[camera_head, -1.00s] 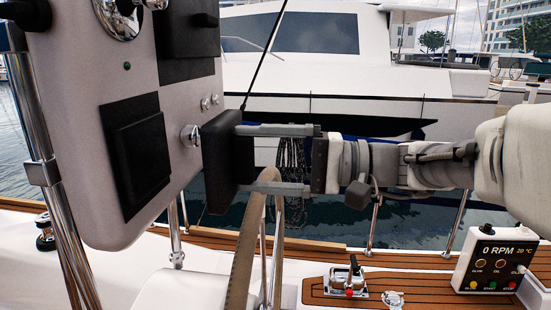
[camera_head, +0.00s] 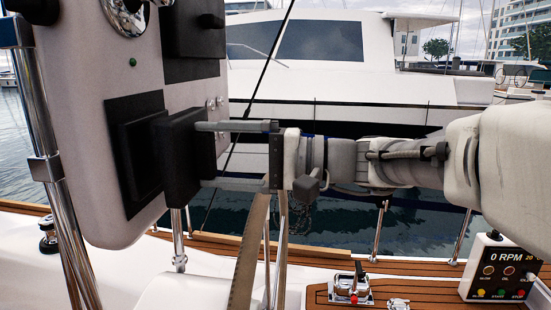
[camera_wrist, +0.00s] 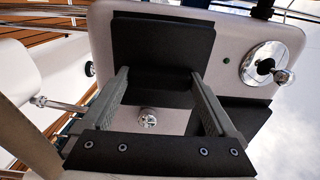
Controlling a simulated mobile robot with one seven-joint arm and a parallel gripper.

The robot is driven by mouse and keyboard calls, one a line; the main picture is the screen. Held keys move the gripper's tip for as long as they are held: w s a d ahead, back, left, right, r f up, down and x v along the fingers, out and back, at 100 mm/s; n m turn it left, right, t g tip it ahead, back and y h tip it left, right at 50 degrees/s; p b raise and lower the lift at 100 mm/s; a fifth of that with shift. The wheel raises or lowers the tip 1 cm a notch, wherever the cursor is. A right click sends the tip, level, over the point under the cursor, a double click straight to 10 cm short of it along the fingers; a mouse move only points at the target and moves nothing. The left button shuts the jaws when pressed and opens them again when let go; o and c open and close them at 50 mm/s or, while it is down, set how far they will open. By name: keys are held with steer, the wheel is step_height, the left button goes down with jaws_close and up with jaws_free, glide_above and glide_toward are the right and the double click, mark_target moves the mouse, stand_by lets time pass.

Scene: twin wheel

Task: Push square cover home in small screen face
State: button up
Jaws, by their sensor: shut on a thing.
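My gripper (camera_head: 205,156) is shut on the black square cover (camera_head: 180,160), with one finger along its upper edge and one along its lower edge. In the head view the cover stands upright and overlaps the right part of the small black screen face (camera_head: 130,120) on the grey panel. In the wrist view the cover (camera_wrist: 158,92) sits between the fingertips of my gripper (camera_wrist: 158,78), with the dark screen face (camera_wrist: 160,35) beyond it. Whether the cover touches the face cannot be told. The face's right part is hidden behind the cover.
The grey panel (camera_head: 90,150) also carries a second black screen (camera_head: 192,70), a chrome dial and small knobs. A steel post (camera_head: 45,165) stands at its left. A wheel rim (camera_head: 250,255) runs below my gripper. A control box (camera_head: 495,268) stands at lower right.

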mark_target(214, 155)
steer(key=shift+w+a, duration=0.1)
steer(key=shift+a, duration=1.45)
steer(key=shift+a+b, duration=0.1)
steer(key=shift+b, duration=0.4)
steer(key=shift+b, duration=0.95)
steer(key=shift+w+a+b, duration=0.1)
steer(key=shift+a+b, duration=0.35)
steer(key=shift+a, duration=1)
steer(key=o, duration=1.1)
steer(key=s+d, duration=0.1)
steer(key=d, duration=1.6)
steer(key=shift+s+d+b, duration=0.2)
steer(key=shift+b, duration=0.25)
